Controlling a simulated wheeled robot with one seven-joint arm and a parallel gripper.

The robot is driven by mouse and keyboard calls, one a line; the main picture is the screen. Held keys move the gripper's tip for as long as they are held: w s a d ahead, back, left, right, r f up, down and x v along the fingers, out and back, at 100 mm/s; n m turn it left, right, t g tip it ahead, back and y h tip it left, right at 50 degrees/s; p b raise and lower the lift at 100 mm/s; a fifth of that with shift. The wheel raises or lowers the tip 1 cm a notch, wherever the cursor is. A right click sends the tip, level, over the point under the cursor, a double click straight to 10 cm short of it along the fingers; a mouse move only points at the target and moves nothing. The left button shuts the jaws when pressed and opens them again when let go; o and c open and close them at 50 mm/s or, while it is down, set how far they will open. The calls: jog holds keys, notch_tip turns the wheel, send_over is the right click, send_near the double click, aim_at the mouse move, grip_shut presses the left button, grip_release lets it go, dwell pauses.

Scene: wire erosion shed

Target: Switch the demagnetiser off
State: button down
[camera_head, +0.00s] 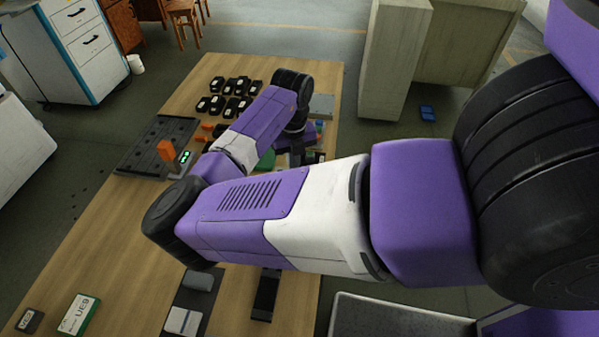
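A dark flat plate unit (140,144), which looks like the demagnetiser, lies at the left edge of the wooden table. An orange block-like lever or switch (167,150) stands up at its right side. Beside that, a small dark panel shows green lit marks (185,157). My arm reaches across the table, with its elbow just in front of the unit and its wrist to the right. My gripper (296,152) points down over the table, well to the right of the switch and apart from it. Its fingers are small and partly hidden, so their opening cannot be told.
Several black blocks (229,95) stand in rows behind the forearm. Small orange pieces, a green item (265,158) and a grey block (321,106) lie near my gripper. A green-and-white box (80,314) and dark items lie on the near table. My arm hides the table's middle.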

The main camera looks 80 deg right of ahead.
jog(key=shift+f, duration=0.1)
jog(key=shift+r+p, duration=2.65)
jog(key=shift+r, duration=0.9)
